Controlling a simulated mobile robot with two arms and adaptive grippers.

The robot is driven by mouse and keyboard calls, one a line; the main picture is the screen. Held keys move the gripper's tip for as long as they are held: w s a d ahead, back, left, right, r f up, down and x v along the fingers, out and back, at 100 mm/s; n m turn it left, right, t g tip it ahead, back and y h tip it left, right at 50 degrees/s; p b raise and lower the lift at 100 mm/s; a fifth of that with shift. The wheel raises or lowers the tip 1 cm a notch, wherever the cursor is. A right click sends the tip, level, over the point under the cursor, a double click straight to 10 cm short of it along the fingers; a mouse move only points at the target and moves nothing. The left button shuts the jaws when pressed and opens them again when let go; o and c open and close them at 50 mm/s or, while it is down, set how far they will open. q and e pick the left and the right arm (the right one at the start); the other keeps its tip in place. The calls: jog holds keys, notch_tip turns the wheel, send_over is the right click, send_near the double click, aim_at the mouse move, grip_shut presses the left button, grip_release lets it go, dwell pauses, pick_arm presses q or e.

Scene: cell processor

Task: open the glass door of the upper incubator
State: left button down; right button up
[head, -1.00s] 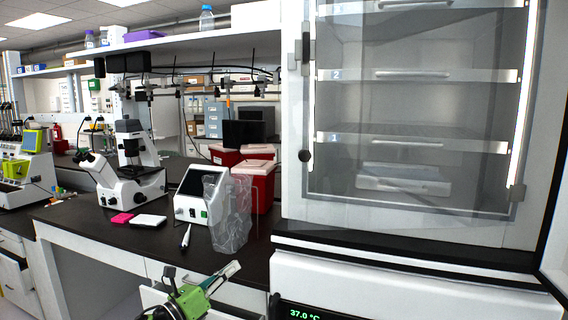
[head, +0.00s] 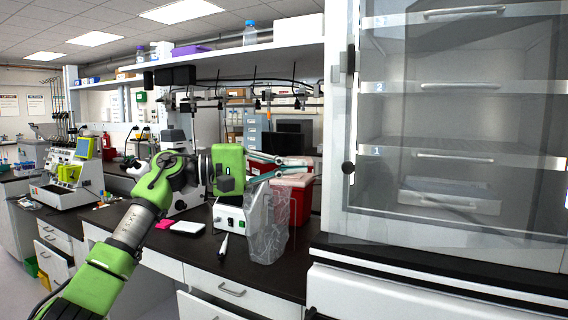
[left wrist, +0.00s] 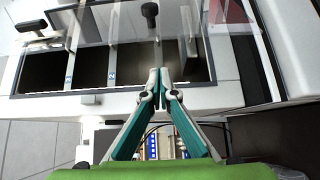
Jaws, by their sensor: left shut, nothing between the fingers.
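The upper incubator (head: 338,120) stands at the right in the head view. Its glass door (head: 455,215) covers the numbered shelves and looks closed. A dark round knob (head: 348,168) sits on the door's left edge, with a grey latch-like fitting (head: 350,60) above it. In the left wrist view the knob (left wrist: 150,12) shows beyond the fingertips. My left gripper (head: 308,168) is raised left of the door, its fingers pointing right toward the knob but apart from it. In the left wrist view its fingertips (left wrist: 160,77) meet, with nothing between them. My right gripper is out of view.
A clear plastic bag (head: 268,225), a white box-shaped device (head: 230,218) and red containers (head: 292,195) stand on the dark bench below my left gripper. A microscope is partly hidden behind my arm. A shelf (head: 220,58) runs above the bench.

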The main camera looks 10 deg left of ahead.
pick_arm(q)
jog(key=shift+s+d+p, duration=0.3)
jog(key=shift+d+p, duration=0.1)
jog(key=shift+d, duration=0.5)
jog(key=shift+s+d+p, duration=0.35)
jog(key=shift+d+p, duration=0.1)
jog(key=shift+d, duration=0.45)
jog(key=shift+s+d+p, duration=0.3)
jog(key=shift+d+p, duration=0.1)
jog(key=shift+d, duration=0.5)
jog(key=shift+a, duration=0.1)
